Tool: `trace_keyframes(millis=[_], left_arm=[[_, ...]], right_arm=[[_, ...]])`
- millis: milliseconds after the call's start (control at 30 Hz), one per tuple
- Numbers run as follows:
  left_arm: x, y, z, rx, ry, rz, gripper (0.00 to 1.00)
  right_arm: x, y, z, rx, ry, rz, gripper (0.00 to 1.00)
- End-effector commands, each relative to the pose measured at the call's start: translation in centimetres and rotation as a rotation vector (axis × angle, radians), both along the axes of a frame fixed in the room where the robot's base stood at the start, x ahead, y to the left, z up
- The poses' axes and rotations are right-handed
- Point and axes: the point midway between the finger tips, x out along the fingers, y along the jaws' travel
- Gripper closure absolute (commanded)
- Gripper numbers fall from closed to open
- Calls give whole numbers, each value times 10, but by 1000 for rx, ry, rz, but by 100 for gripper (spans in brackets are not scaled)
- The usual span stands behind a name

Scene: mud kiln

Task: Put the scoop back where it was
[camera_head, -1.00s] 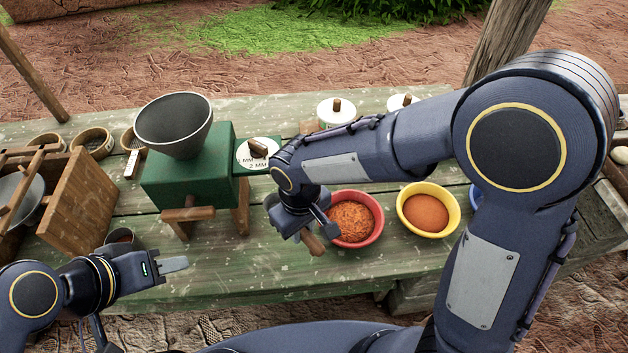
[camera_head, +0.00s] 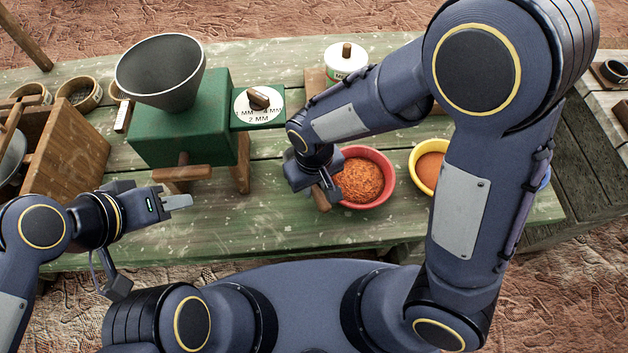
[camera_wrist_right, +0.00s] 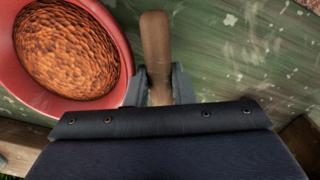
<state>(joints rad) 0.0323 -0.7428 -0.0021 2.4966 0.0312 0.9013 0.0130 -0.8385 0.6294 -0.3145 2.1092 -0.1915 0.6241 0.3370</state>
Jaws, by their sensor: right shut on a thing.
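My right gripper (camera_head: 322,188) is shut on a wooden handle, low over the table just left of the red bowl. In the right wrist view the brown handle (camera_wrist_right: 156,45) stands between the two fingers (camera_wrist_right: 158,88). I take it for the scoop's handle; the scoop's head cannot be made out. In the head view a bit of the handle (camera_head: 321,199) shows below the gripper. My left gripper (camera_head: 178,201) is over the table's front left, with nothing visible in it; its finger gap cannot be judged.
The red bowl (camera_head: 363,177) of orange-brown grains is close beside the right gripper. A yellow bowl (camera_head: 425,170) is partly behind my right arm. A green grinder (camera_head: 180,135) with a grey hopper stands at left centre. A lidded white pot (camera_head: 346,62) stands behind. Bare table lies between the grinder and red bowl.

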Motion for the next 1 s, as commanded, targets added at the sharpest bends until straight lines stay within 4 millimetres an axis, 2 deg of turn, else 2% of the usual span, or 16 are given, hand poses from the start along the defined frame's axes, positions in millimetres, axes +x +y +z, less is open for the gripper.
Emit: trace_keyframes(millis=[33,133,567,1000], left_arm=[[0,0,-7,0,0,0,64],[0,0,-10,0,0,0,64],[0,0,-10,0,0,0,64],[0,0,-17,0,0,0,64]], right_arm=[[0,0,-8,0,0,0,100],[0,0,-11,0,0,0,100],[0,0,-12,0,0,0,100],[0,0,-20,0,0,-1,100]])
